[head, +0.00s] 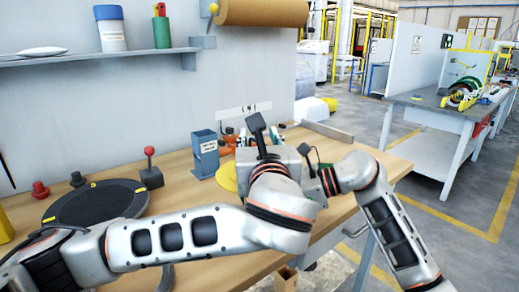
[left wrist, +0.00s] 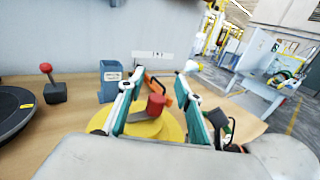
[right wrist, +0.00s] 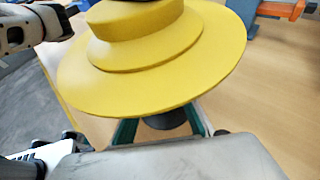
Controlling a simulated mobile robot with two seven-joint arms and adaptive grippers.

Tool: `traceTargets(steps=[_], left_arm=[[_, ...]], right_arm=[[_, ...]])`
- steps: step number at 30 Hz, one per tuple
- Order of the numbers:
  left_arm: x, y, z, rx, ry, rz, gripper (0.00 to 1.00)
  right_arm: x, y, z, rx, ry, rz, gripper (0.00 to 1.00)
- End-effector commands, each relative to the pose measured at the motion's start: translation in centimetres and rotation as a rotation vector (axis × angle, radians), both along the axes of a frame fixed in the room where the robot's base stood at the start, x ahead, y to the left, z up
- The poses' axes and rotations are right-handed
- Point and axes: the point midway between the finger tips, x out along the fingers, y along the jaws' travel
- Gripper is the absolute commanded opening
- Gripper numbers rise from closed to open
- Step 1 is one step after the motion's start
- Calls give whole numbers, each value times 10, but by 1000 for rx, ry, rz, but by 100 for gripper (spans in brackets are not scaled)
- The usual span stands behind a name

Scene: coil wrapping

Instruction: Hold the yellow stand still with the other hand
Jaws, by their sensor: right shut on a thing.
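The yellow stand (right wrist: 150,60) fills the top of the right wrist view as a stepped round disc. In the left wrist view its yellow disc (left wrist: 160,127) lies below a short red cylinder (left wrist: 156,104). In the head view only its left edge (head: 226,178) shows; my left arm hides the rest. My left gripper (left wrist: 158,75) is open, its teal fingers apart on either side of the red cylinder. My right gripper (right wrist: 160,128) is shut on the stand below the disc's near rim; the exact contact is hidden. A dark round part (right wrist: 165,121) shows between its fingers.
A blue-grey box (head: 205,154) stands close left of the stand. A red-knobbed lever (head: 150,170) and a black round turntable (head: 95,206) are farther left on the wooden table. An orange object (left wrist: 158,86) lies behind the stand. A shelf runs along the wall.

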Motion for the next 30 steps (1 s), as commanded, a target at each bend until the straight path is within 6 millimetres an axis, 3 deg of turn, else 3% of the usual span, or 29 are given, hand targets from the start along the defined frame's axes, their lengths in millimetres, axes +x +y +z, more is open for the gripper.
traceTargets(steps=[6,12,26,27,29,30], left_arm=[[-1,-1,42,-3,-2,-1,35],[0,-1,64,0,0,-1,35],[0,0,69,0,0,-1,35],[0,0,69,0,0,-1,35],[0,0,69,0,0,-1,35],[0,0,69,0,0,-1,35]], right_arm=[[0,0,0,0,-1,-1,0],[0,0,1,0,-1,-1,0],[0,0,1,1,-1,-1,0],[0,0,1,1,-1,-1,31],[0,0,1,0,-1,-1,43],[0,0,1,0,-1,-1,43]])
